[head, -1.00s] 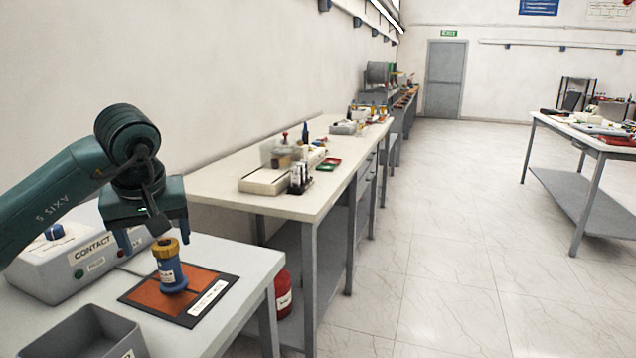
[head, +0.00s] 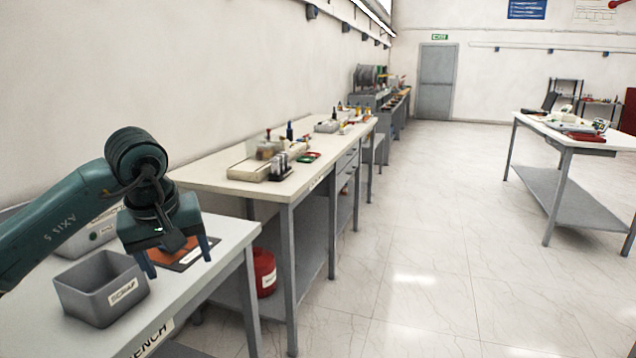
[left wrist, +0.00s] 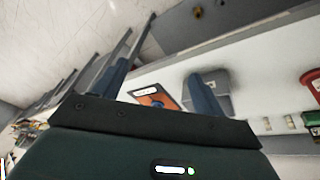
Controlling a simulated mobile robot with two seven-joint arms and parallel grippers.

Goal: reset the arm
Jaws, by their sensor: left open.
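My left gripper (head: 178,258) is at the lower left of the head view, pointing down with its two fingers apart and nothing between them. It hangs in front of the orange mat (head: 189,256) with a dark border on the near bench. The blue-and-brass bushing does not show in the head view; the gripper covers most of the mat. In the left wrist view the two blue fingers (left wrist: 160,88) are spread, and the mat (left wrist: 152,96) shows between them, with a small dark spot I cannot identify. My right gripper is not in view.
A grey bin labelled SCRAP (head: 101,290) stands on the near bench, left of the gripper. The contact box (head: 85,235) is partly behind my arm. A long white workbench (head: 225,178) runs behind, with a red canister (head: 264,272) below. Open floor lies to the right.

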